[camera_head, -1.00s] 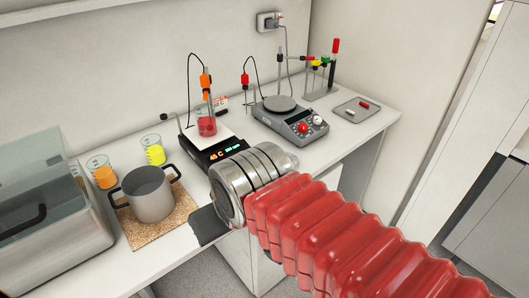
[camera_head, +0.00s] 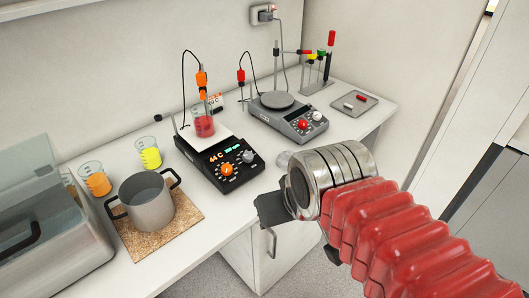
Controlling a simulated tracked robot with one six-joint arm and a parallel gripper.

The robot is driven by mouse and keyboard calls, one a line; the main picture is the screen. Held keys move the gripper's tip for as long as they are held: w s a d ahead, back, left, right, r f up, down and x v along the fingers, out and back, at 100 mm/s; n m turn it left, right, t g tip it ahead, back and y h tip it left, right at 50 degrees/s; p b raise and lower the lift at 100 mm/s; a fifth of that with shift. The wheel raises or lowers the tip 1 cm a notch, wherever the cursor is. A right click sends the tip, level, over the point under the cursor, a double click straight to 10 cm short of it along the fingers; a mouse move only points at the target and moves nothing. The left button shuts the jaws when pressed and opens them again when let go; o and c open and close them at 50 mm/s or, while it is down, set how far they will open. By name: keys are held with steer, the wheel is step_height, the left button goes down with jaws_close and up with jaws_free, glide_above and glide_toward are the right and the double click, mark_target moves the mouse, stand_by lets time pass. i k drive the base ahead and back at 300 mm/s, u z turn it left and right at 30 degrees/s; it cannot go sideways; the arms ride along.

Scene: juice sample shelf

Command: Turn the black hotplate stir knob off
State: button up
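The black hotplate (camera_head: 222,163) stands on the bench left of centre, with a white top. Its front panel has an orange knob (camera_head: 226,170) and a grey knob (camera_head: 249,156); labels are too small to tell which is for stirring. Its display is lit in orange, reading about 44 C, and green. A beaker of red liquid (camera_head: 204,127) stands on it, with an orange-topped probe above. My gripper (camera_head: 270,209) is right of and nearer than the hotplate, apart from both knobs. Only a dark part of it shows beside my silver wrist; its opening is hidden.
A grey hotplate (camera_head: 289,118) with a red knob and a tray (camera_head: 355,104) stand right of the black one. A pot (camera_head: 147,201) on a cork mat (camera_head: 185,220) and beakers of orange (camera_head: 97,183) and yellow liquid (camera_head: 150,157) stand left. Bench front below the black hotplate is clear.

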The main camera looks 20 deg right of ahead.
mark_target(248, 156)
steer(key=z, duration=0.1)
steer(key=k, duration=0.5)
steer(key=u, duration=0.9)
steer(key=i, duration=0.75)
steer(key=z, duration=0.05)
